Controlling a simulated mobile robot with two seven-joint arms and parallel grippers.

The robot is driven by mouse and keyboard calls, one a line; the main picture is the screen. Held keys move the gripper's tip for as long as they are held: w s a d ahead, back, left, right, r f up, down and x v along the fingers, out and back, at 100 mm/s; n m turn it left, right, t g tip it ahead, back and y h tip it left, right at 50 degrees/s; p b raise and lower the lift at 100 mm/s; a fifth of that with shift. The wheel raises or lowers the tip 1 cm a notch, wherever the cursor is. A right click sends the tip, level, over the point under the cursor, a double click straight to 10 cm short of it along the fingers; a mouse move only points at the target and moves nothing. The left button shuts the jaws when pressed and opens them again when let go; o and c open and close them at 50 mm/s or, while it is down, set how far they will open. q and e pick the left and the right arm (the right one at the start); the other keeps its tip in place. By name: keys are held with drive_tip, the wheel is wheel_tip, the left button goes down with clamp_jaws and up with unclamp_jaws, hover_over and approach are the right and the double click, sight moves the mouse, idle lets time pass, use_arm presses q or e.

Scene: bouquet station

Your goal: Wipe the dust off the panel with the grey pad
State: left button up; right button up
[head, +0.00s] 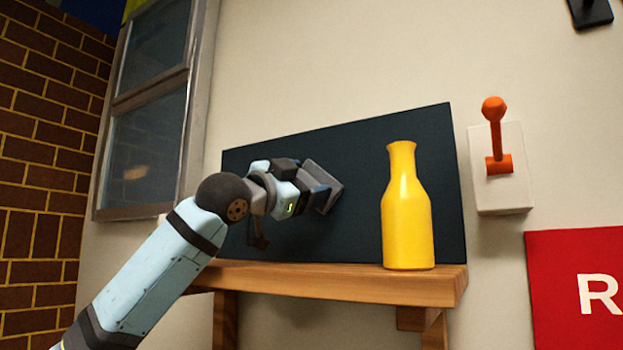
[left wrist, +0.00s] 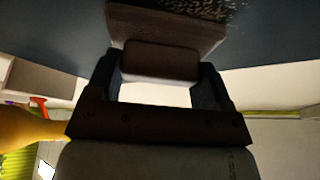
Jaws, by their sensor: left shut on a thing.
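The dark panel (head: 350,145) stands upright behind a wooden shelf, against the wall. My left gripper (head: 315,195) is shut on the grey pad (head: 324,177) in front of the panel's middle. In the left wrist view the pad (left wrist: 165,27) has its handle block between the two fingers (left wrist: 160,75), and its flat face lies against or very near the panel (left wrist: 55,25). Pale speckled dust (left wrist: 205,8) shows on the panel just beyond the pad's edge. No dust can be made out in the head view. My right gripper is not in view.
A yellow bottle (head: 407,215) stands on the wooden shelf (head: 340,283), in front of the panel's right part and right of my gripper. An orange lever on a white box (head: 500,185) is on the wall to the right. A red sign (head: 575,275) hangs lower right.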

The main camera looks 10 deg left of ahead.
use_arm(q)
drive_tip(key=shift+w+a, duration=0.15)
drive_tip(key=shift+a, duration=0.3)
drive_tip(key=a, duration=0.2)
drive_tip(key=w+a, duration=0.2)
drive_tip(key=a, duration=0.1)
drive_tip(key=shift+a, duration=0.3)
drive_tip(key=s, duration=0.1)
drive_tip(key=s+a+b, duration=0.1)
drive_tip(key=s, duration=0.1)
drive_tip(key=s+a, duration=0.1)
drive_tip(key=s, duration=0.1)
drive_tip(key=shift+s+b, duration=0.25)
drive_tip(key=shift+b, duration=0.1)
drive_tip(key=shift+s, duration=0.15)
